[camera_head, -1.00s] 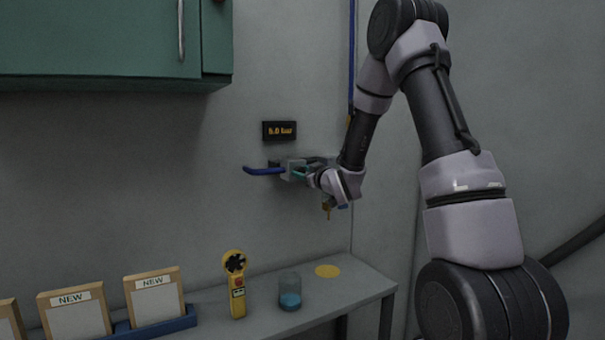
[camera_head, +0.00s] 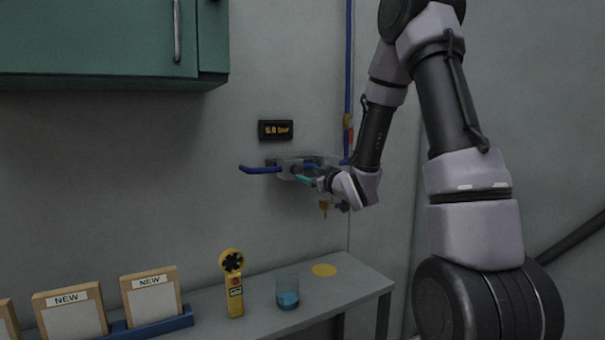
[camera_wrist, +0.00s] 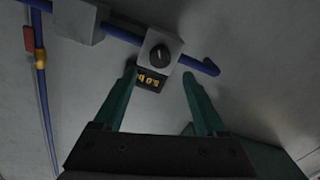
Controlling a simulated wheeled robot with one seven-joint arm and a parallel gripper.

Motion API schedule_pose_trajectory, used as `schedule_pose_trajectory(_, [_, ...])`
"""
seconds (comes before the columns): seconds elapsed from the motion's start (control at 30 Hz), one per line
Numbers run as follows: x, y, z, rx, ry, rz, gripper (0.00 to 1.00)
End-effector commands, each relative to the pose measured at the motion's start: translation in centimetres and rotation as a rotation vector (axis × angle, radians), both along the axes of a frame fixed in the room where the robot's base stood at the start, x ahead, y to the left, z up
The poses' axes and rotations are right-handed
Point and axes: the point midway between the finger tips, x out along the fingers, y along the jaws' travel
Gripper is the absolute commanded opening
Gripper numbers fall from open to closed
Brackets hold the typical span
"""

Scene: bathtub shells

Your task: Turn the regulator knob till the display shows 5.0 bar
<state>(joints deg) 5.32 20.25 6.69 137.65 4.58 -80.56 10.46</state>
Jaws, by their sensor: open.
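The regulator is a grey block on the wall with a round black knob (camera_wrist: 159,55) on its face. The display (camera_wrist: 150,79) is a dark box with orange figures; upside down in the wrist view, it reads 5.0, with the unit partly cut off. In the head view the display (camera_head: 275,130) is blurred. My gripper (camera_wrist: 159,73) is open, its two green fingers apart and empty. The knob shows beyond the fingertips, clear of them. In the head view my gripper (camera_head: 303,180) is just in front of the regulator, hiding part of it.
A blue pipe (camera_head: 260,170) runs through the regulator. A red valve handle (camera_wrist: 28,37) sits on a pipe to the side. Below is a shelf (camera_head: 345,289) with a yellow handheld meter (camera_head: 235,290), a glass with blue contents (camera_head: 287,291) and framed cards. A green cabinet (camera_head: 110,40) hangs upper left.

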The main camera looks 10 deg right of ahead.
Motion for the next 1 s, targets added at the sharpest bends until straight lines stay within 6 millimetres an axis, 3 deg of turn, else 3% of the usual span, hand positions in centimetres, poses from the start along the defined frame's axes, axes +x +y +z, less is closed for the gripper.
schedule_pose_trajectory(0.23, [-3.2,-1.1,0.0,0.000,0.001,-0.001,0.74])
schedule_pose_trajectory(0.67, [-3.8,-1.3,0.1,0.000,0.002,-0.003,0.74])
schedule_pose_trajectory(0.87, [-4.1,-2.9,1.9,0.022,0.086,-0.086,0.74])
schedule_pose_trajectory(1.0, [-5.7,-5.0,4.1,0.072,0.218,-0.203,0.74])
